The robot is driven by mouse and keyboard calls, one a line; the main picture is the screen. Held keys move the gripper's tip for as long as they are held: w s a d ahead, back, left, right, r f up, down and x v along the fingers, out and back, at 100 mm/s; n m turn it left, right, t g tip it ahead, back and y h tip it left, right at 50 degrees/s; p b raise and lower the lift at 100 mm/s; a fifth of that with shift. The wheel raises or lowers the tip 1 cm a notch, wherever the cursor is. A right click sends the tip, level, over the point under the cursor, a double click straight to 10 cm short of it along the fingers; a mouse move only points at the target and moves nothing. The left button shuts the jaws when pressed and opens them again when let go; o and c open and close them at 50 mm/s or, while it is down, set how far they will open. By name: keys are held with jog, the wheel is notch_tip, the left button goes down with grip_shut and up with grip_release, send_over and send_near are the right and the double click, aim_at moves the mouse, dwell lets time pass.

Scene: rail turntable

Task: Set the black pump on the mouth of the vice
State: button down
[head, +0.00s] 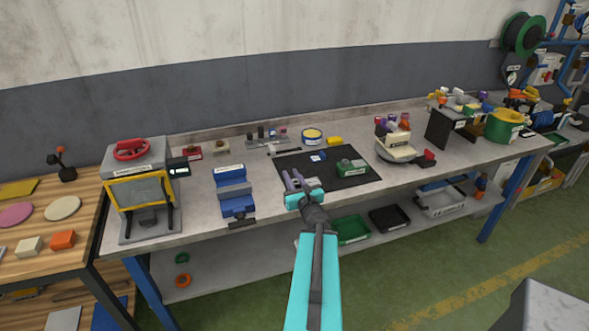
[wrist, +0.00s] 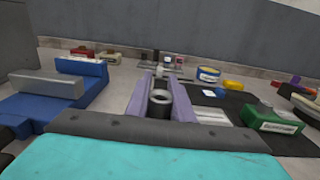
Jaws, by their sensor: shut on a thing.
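The blue vice (head: 237,207) stands on the bench left of my gripper, with a grey jaw block and a blue rear jaw. It also shows at the left of the wrist view (wrist: 95,85). My gripper (head: 294,180) is over the left part of the black mat. In the wrist view its two purple fingers (wrist: 159,92) are shut on a dark part with a round ring-shaped top, apparently the black pump (wrist: 160,100). The pump's lower body is hidden by my wrist. I cannot tell whether it touches the mat.
A green pump (head: 351,167) sits on the black mat (head: 342,181) right of my gripper. A yellow-framed press (head: 140,190) stands left of the vice. A yellow-and-blue round tin (head: 312,135) and a rail turntable (head: 396,150) stand farther back and right. Bare bench lies between vice and mat.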

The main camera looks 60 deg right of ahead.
jog(key=shift+s+a+r+p, duration=0.35)
jog(key=shift+a+r+p, duration=0.1)
jog(key=shift+p, duration=1.05)
jog(key=shift+s+a+f+p, duration=0.2)
jog(key=shift+a+p, duration=0.25)
jog(key=shift+p, duration=0.3)
jog(key=shift+s+a+f+p, duration=0.1)
jog(key=shift+s+a+p, duration=0.1)
jog(key=shift+a+p, duration=0.35)
jog(key=shift+d, duration=0.15)
